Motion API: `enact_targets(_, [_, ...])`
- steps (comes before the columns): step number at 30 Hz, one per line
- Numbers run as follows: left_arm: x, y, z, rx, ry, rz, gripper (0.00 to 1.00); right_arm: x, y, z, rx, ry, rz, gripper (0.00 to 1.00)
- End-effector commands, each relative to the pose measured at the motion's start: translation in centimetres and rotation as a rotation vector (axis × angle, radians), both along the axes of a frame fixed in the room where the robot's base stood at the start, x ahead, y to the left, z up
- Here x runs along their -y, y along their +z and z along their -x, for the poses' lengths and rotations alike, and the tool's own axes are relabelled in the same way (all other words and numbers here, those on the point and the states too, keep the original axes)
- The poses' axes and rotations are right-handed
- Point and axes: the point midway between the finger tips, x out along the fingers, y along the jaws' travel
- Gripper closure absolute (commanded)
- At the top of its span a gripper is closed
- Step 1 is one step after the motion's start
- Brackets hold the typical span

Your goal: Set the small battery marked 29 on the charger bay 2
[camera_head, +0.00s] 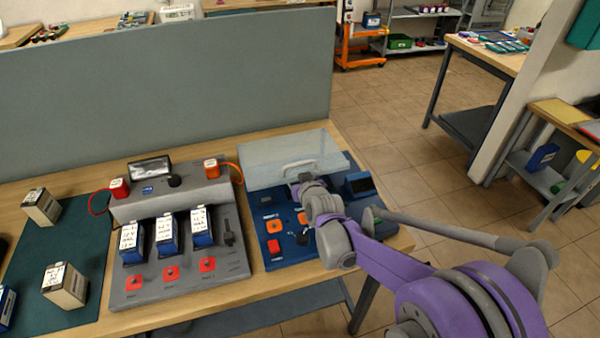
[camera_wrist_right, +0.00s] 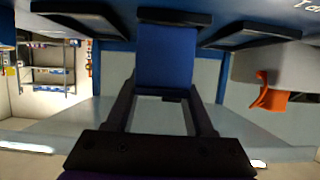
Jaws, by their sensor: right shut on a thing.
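The grey charger (camera_head: 230,262) stands on the bench with three blue batteries (camera_head: 131,243), (camera_head: 166,237), (camera_head: 201,228) side by side in it. Each has a white label; I cannot read 29 on any. A red square button (camera_head: 171,273) sits in front of the middle one. My right gripper (camera_head: 304,184) reaches over the blue station (camera_head: 315,254) right of the charger. In the right wrist view the gripper (camera_wrist_right: 163,103) is shut on a blue block (camera_wrist_right: 165,55), which looks like a small battery. Its label is not visible, and the head view hides it. My left gripper is out of view.
A clear lid (camera_head: 290,150) with a handle rises at the back of the blue station. A green mat (camera_head: 50,245) at left bears two beige batteries (camera_head: 42,206), (camera_head: 64,285). Red (camera_head: 119,188) and orange (camera_head: 211,168) clamps sit on the charger. A grey partition (camera_head: 165,90) stands behind.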

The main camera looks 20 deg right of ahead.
Motion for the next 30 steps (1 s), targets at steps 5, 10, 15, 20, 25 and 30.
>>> enact_targets(5, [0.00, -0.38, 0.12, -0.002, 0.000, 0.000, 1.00, 0.00, -0.48, 0.35, 0.000, 0.000, -0.001, 1.00])
enact_targets(10, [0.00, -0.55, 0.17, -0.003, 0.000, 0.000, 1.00, 0.01, -0.69, 0.35, 0.000, 0.000, -0.001, 1.00])
enact_targets(15, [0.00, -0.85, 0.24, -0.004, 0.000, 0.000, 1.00, 0.01, -1.14, 0.36, -0.002, 0.000, -0.001, 0.41])
enact_targets(20, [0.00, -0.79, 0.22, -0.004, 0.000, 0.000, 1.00, 0.01, -1.06, 0.35, -0.001, 0.000, -0.001, 0.16])
enact_targets(25, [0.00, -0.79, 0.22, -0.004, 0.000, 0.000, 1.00, 0.01, -1.04, 0.36, -0.001, 0.000, 0.000, 0.16])
enact_targets(30, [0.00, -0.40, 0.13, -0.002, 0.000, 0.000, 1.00, 0.01, -0.56, 0.34, -0.001, 0.000, 0.000, 0.16])
